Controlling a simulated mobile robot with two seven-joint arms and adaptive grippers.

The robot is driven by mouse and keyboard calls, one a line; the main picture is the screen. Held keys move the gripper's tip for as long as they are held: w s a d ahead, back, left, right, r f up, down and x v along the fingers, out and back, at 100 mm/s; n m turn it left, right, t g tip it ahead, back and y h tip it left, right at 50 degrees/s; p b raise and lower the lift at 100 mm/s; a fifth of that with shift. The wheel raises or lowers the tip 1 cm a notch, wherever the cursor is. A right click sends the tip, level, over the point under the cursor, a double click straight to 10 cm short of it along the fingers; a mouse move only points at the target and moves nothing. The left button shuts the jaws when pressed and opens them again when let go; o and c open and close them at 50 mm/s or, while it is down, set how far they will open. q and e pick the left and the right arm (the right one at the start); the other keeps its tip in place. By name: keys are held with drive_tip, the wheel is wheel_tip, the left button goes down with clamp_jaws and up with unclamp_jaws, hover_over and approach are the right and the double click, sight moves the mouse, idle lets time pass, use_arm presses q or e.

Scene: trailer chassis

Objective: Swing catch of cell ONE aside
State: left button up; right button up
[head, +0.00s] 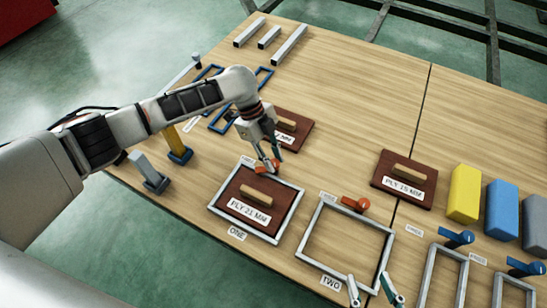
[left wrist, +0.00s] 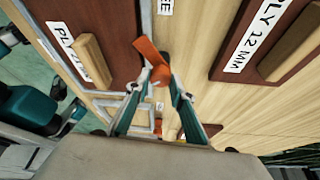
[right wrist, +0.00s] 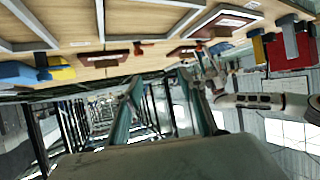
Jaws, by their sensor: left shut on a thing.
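Cell ONE is a grey frame (head: 291,213) with the dark red PLY 21 MM board (head: 232,194) lying inside it and a wooden handle on the board. Its orange catch (head: 262,168) is at the frame's far edge. My left gripper (head: 268,160) is shut on this catch; the catch also shows between the fingertips in the left wrist view (left wrist: 153,62). My right gripper (head: 372,290) is at the bottom edge of the head view, near the front of cell TWO, with its fingers apart and nothing between them, as the right wrist view (right wrist: 168,100) also shows.
Cell TWO (head: 385,245) is an empty grey frame with its own orange catch (head: 356,204). The PLY 15 MM board (head: 405,180) lies on the table behind it. Another board (head: 297,124) lies just beyond my left gripper. Yellow (head: 464,194) and blue (head: 501,208) blocks stand at right.

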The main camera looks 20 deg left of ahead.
use_arm(q)
drive_tip(key=shift+f+m+g, duration=0.3)
drive_tip(key=shift+m+g, duration=0.1)
drive_tip(key=shift+m, duration=0.5)
drive_tip(key=shift+m+y+b, duration=0.3)
drive_tip(key=shift+m+y, duration=0.1)
drive_tip(key=shift+m, duration=0.5)
drive_tip(key=shift+r+m+g+y, duration=0.1)
drive_tip(key=shift+m+g+y, duration=0.2)
drive_tip(key=shift+m+g, duration=0.5)
drive_tip(key=shift+m, duration=0.9)
use_arm(e)
drive_tip(key=shift+w+a+r, duration=0.3)
drive_tip(key=shift+a+r, duration=0.05)
drive_tip(key=shift+r, duration=0.15)
use_arm(q)
drive_tip(key=shift+y, duration=0.3)
use_arm(e)
drive_tip(key=shift+s+f, duration=0.15)
drive_tip(key=shift+s, duration=0.05)
use_arm(q)
drive_tip(key=o, duration=1.1)
drive_tip(key=shift+w, duration=0.1)
drive_tip(key=shift+d, duration=0.1)
use_arm(e)
drive_tip(key=shift+s+f, duration=0.15)
drive_tip(key=shift+f, duration=0.1)
use_arm(q)
drive_tip(key=shift+r, duration=0.1)
